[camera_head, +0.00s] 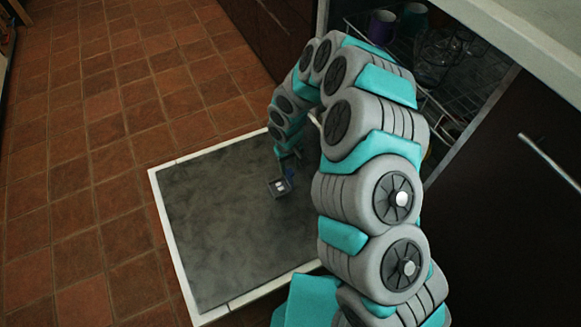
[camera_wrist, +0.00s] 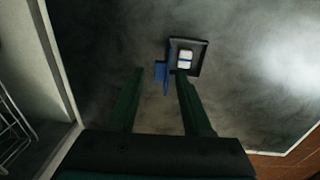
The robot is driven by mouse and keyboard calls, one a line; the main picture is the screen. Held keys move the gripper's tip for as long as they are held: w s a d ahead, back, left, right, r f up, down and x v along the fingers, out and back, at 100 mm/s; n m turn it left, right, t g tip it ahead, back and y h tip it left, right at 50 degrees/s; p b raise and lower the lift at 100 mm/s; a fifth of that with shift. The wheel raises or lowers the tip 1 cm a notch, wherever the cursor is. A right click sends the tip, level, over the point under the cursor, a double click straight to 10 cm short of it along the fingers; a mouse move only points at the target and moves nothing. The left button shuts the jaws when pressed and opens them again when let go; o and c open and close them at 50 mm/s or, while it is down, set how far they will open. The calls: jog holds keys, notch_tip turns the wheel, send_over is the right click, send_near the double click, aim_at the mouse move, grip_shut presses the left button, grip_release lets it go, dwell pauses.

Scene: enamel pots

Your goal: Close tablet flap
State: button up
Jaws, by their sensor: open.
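The tablet dispenser (camera_head: 278,187) is a small dark square tray on the inner face of the lowered dishwasher door (camera_head: 215,220). A white tablet (camera_wrist: 185,60) lies in the tray. The blue tablet flap (camera_wrist: 160,73) stands open at the tray's left side in the wrist view; it also shows beside the tray in the head view (camera_head: 289,173). My gripper (camera_wrist: 160,78) is open, its two dark green fingers pointing toward the dispenser. The flap appears between the fingertips, and the right finger overlaps the tray's lower edge. I cannot tell whether they touch.
The dishwasher rack (camera_head: 450,100) holds a purple cup (camera_head: 382,27), a teal cup (camera_head: 414,18) and glassware. A pale countertop (camera_head: 520,30) overhangs the right side. Dark cabinet fronts flank the opening. The tiled floor (camera_head: 90,130) at left is clear.

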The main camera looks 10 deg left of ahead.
jog(key=shift+f, duration=0.5)
grip_shut()
